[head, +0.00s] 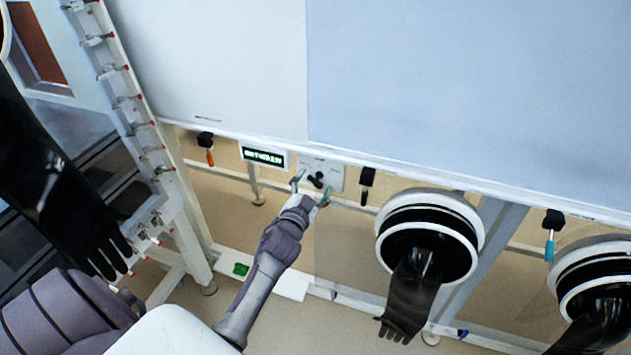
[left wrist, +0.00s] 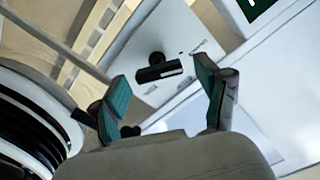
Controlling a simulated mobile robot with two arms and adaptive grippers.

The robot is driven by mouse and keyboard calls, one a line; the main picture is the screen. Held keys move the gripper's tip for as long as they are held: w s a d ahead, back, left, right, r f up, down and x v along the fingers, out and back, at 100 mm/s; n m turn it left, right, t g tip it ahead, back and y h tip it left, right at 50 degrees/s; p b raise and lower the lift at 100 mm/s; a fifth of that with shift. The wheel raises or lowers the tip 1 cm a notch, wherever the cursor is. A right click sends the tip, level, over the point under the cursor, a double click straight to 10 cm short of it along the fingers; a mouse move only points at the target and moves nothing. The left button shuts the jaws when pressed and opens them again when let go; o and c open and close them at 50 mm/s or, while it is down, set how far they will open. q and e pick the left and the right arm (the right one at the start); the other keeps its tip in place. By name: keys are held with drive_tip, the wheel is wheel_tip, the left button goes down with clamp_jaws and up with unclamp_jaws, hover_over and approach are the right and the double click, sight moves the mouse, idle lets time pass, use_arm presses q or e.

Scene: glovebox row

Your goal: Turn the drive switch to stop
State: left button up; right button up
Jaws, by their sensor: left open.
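The drive switch is a black knob (head: 317,180) on a light grey panel (head: 333,170) below the white and blue-grey cabinet front. In the left wrist view the knob (left wrist: 158,68) shows as a black bar handle on the panel (left wrist: 197,45). My left gripper (head: 311,188) is open in front of the panel. Its two green-padded fingers stand apart on either side of the knob in the left wrist view (left wrist: 160,75); I cannot tell whether they touch it. The panel's markings are too small to read. My right gripper is not in view.
A glove port (head: 453,212) with a black glove (head: 410,297) hanging out stands further right. A white rack post (head: 140,120) stands left.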

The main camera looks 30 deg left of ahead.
use_arm(q)
drive_tip(key=shift+w+a, duration=0.15)
drive_tip(key=shift+w, duration=0.55)
drive_tip(key=c, duration=1.2)
drive_tip(key=shift+m, duration=2.9)
